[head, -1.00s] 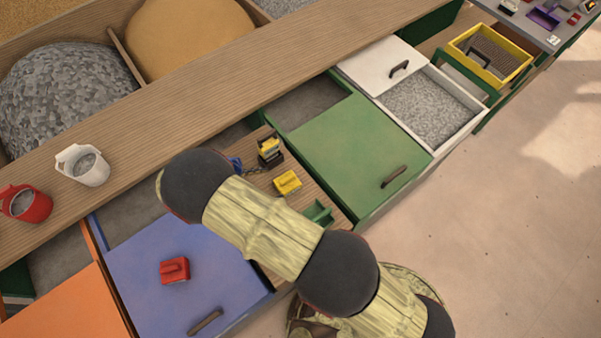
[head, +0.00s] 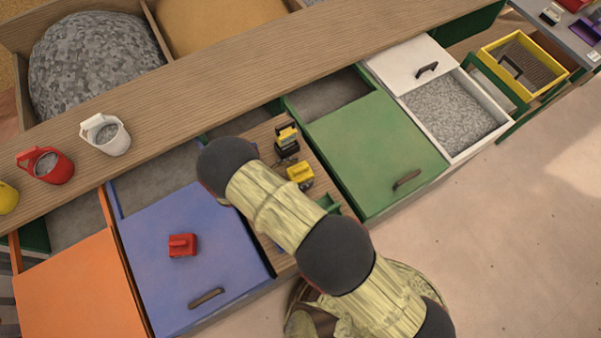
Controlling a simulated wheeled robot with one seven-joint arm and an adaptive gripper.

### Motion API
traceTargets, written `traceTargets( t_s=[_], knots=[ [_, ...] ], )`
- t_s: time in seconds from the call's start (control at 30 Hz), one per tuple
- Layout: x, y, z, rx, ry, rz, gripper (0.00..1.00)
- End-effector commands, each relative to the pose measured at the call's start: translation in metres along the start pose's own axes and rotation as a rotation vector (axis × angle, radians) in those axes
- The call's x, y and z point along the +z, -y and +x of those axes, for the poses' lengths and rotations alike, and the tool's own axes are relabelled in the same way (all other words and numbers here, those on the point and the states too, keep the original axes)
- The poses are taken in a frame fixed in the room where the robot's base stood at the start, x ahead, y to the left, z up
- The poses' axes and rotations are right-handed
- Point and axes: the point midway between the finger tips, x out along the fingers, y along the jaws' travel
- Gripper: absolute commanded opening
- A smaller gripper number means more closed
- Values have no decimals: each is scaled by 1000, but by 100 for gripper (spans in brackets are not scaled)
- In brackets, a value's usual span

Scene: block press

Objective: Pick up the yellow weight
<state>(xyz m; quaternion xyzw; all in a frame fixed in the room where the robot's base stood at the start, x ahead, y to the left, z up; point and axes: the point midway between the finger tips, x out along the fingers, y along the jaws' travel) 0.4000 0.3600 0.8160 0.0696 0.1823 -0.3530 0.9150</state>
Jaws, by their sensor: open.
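The yellow weight (head: 300,172) is a small block with a handle. It is on the wooden work strip between the blue lid and the green lid, just right of my arm. A small dark shape touches its lower edge in the picture; I cannot tell what it is. My gripper cannot be made out; my arm hides the area beside and below the weight. A similar red weight (head: 182,245) rests on the blue lid (head: 180,280).
A black and yellow device (head: 287,138) stands just behind the weight. A green part (head: 328,203) lies in front of it. The green lid (head: 375,150) is to the right. White (head: 106,134) and red (head: 47,166) buckets stand on the long wooden shelf (head: 240,85).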

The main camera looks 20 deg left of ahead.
Motion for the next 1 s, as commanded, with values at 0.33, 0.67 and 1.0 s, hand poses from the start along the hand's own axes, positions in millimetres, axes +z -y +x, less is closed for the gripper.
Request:
traceTargets(
  t_s=[0.33, 0.67, 1.0],
  knots=[
    [0, 0, 7, 0, 0, 1, 71],
    [0, 0, 7, 0, 0, 1, 52],
    [0, 0, 7, 0, 0, 1, 33]
  ],
)
